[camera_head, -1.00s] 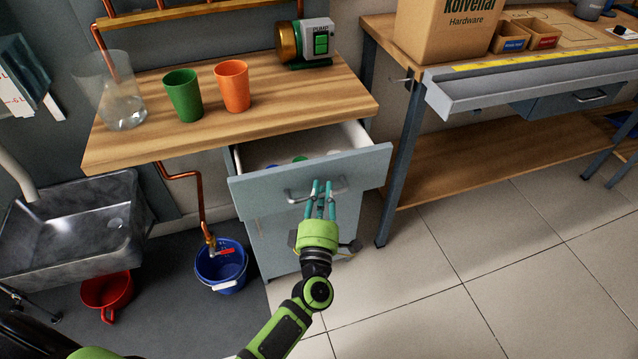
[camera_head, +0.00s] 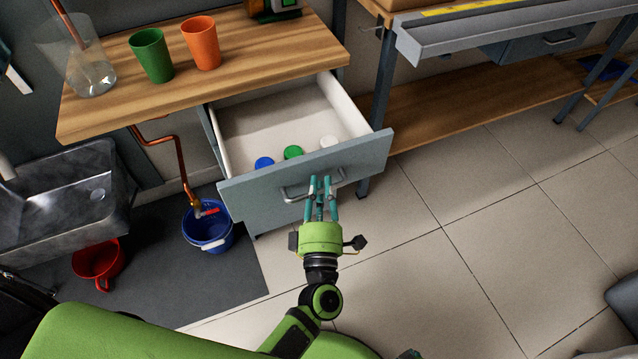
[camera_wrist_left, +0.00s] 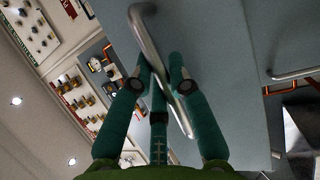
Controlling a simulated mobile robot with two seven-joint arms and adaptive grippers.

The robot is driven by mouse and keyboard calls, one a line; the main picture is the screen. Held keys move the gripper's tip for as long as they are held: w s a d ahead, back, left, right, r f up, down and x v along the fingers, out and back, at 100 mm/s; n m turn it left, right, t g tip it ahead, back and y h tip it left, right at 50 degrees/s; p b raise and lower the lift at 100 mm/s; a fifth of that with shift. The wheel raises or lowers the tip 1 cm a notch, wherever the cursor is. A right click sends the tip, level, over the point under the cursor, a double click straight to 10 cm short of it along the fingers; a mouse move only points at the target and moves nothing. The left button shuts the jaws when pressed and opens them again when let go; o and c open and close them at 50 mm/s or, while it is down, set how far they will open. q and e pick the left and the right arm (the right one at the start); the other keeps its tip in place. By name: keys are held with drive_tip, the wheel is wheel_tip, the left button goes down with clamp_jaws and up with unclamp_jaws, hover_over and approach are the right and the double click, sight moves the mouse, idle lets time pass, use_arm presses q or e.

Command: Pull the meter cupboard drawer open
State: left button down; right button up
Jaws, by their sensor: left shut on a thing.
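The meter cupboard drawer (camera_head: 252,197) has a grey-blue front and a white inside, and it stands well out from under the wooden counter. Its metal bar handle (camera_head: 297,193) is on the front. My left gripper (camera_head: 322,186) is shut on the handle near its right part. In the left wrist view the green fingers (camera_wrist_left: 163,75) close around the handle bar (camera_wrist_left: 150,42), and the drawer front (camera_wrist_left: 225,60) fills the middle. Inside the drawer lie a blue cap (camera_head: 264,162), a green cap (camera_head: 293,152) and a white cap (camera_head: 329,141).
On the counter (camera_head: 255,60) stand a green cup (camera_head: 152,56), an orange cup (camera_head: 201,44) and a clear vessel (camera_head: 92,70). A blue bucket (camera_head: 208,232) and a red pot (camera_head: 98,262) are on the floor at left. The tiled floor (camera_head: 440,270) at right is clear.

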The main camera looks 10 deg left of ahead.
use_arm(q)
drive_tip(key=c, duration=1.1)
unclamp_jaws()
drive_tip(key=shift+c, duration=0.2)
drive_tip(key=v, duration=1.2)
